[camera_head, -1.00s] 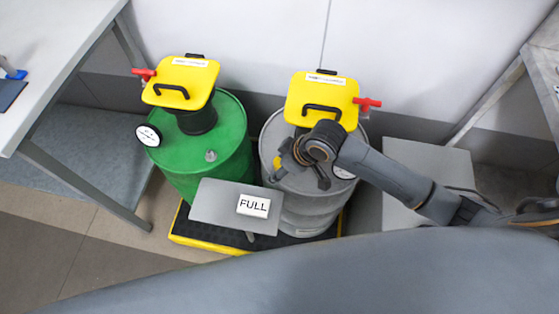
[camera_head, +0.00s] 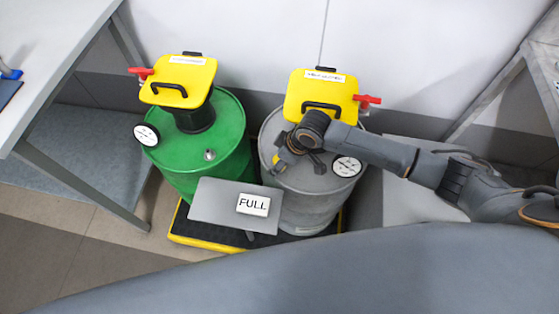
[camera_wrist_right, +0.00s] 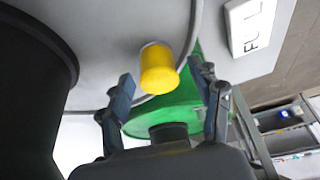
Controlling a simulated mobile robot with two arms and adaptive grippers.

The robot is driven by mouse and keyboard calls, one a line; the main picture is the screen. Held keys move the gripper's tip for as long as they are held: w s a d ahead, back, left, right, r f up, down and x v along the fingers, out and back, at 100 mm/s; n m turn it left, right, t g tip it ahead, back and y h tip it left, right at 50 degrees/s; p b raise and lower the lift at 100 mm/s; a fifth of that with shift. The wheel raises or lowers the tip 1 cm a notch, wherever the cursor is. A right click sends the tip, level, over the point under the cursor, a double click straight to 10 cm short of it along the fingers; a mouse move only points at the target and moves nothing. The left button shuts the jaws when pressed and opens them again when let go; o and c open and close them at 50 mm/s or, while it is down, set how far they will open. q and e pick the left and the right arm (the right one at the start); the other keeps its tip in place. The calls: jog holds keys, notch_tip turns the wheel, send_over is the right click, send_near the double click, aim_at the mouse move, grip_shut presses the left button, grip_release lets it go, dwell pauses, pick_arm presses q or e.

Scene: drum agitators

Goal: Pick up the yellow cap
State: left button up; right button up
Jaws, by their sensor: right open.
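The yellow cap (camera_wrist_right: 158,72) is a small cylinder on the grey drum's top, near its rim, in the right wrist view. In the head view only a bit of yellow (camera_head: 276,159) shows beside my right gripper (camera_head: 296,160), which hangs over the grey drum (camera_head: 310,190). In the right wrist view my right gripper (camera_wrist_right: 162,78) is open, with one finger on each side of the cap and gaps between. The cap appears a little beyond the fingertips. My left gripper is out of view.
The grey drum carries a yellow agitator lid (camera_head: 322,90), a red valve handle (camera_head: 368,99) and a gauge (camera_head: 347,166). A green drum (camera_head: 210,155) stands at left. A plate with a FULL sign (camera_head: 253,205) stands in front. Tables flank both sides.

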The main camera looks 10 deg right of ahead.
jog(key=c, duration=0.9)
jog(key=shift+c, duration=0.2)
jog(key=shift+r, duration=0.1)
